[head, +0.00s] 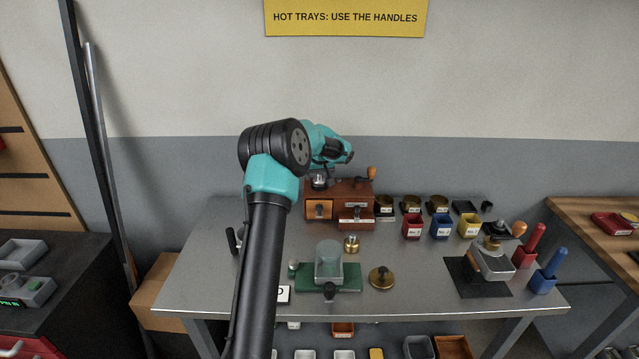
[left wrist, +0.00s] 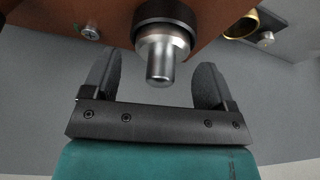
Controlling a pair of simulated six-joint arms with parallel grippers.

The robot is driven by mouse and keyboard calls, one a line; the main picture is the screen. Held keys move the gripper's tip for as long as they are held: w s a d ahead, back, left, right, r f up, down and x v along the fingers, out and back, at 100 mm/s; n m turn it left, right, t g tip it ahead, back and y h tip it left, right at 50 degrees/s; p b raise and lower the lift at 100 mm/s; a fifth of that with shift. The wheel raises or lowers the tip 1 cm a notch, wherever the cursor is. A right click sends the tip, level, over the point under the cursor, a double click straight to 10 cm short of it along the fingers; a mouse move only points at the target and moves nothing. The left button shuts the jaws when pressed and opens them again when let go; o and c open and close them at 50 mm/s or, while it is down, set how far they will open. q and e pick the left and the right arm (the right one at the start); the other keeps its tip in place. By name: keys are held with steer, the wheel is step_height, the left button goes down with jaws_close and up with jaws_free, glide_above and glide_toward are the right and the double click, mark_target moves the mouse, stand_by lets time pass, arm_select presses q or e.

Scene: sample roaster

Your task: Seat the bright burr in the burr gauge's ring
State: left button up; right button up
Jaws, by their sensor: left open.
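In the left wrist view a shiny silver stepped piece, likely the bright burr (left wrist: 162,58), sticks out of a dark collar on a red-brown wooden body. My left gripper (left wrist: 156,82) is open. Its fingers stand either side of that piece, with gaps on both sides. In the head view my left gripper (head: 336,152) is above the wooden grinder (head: 338,205), with a silver part (head: 320,182) on top of the box just under it. A green-based stand with a clear cylinder (head: 328,262) is on the table; I cannot tell whether it is the burr gauge.
A small brass piece (head: 351,245) and a round brass disc (head: 381,278) are right of the stand. Red, blue and yellow cups (head: 441,228) line the back right. The front right table (head: 430,298) is bare.

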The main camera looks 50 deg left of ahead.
arm_select(q)
steer(key=shift+c, duration=0.4)
steer(key=shift+f, duration=0.15)
jaws_close()
